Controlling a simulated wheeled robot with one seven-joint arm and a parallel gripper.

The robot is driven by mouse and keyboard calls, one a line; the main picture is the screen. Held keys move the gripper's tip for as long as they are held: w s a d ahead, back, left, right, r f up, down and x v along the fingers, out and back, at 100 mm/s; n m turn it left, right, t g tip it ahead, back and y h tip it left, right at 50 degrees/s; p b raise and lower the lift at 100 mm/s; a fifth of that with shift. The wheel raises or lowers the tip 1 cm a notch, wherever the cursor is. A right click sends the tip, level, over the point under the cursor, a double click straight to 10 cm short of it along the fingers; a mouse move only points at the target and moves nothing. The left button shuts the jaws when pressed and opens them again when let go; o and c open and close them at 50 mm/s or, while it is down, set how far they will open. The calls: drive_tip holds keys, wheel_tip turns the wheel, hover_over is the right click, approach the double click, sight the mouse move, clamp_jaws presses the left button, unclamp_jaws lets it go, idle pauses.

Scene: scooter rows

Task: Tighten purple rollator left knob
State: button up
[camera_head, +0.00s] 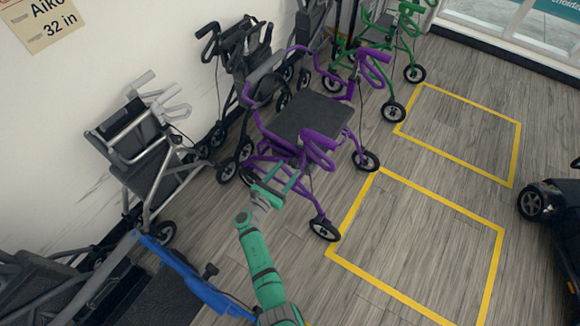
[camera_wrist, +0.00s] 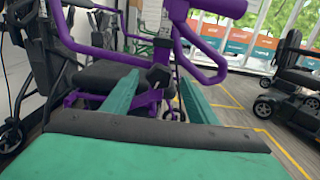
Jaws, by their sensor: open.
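The purple rollator (camera_head: 262,128) stands by the wall with a dark seat (camera_head: 312,117) and purple handles; its frame fills the upper middle of the wrist view (camera_wrist: 105,58). A dark knob (camera_wrist: 159,75) shows on its purple upright in the wrist view, ahead of my gripper. My gripper (camera_head: 282,180) is at the rollator's near side, just below the near handle. In the wrist view its two green fingers (camera_wrist: 160,88) are apart, with the knob appearing between their tips. I cannot tell whether they touch it. The knob is too small to make out in the head view.
A grey rollator (camera_head: 150,160) and a black one (camera_head: 240,65) stand along the wall. A blue-framed one (camera_head: 185,280) is close to my arm's left. A green rollator (camera_head: 400,45) stands behind. The yellow-marked floor (camera_head: 420,240) is open; a black scooter (camera_head: 555,205) is at right.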

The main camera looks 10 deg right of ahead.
sight(295, 161)
drive_tip(key=shift+x, duration=1.4)
drive_tip(key=c, duration=1.1)
drive_tip(key=shift+o, duration=0.2)
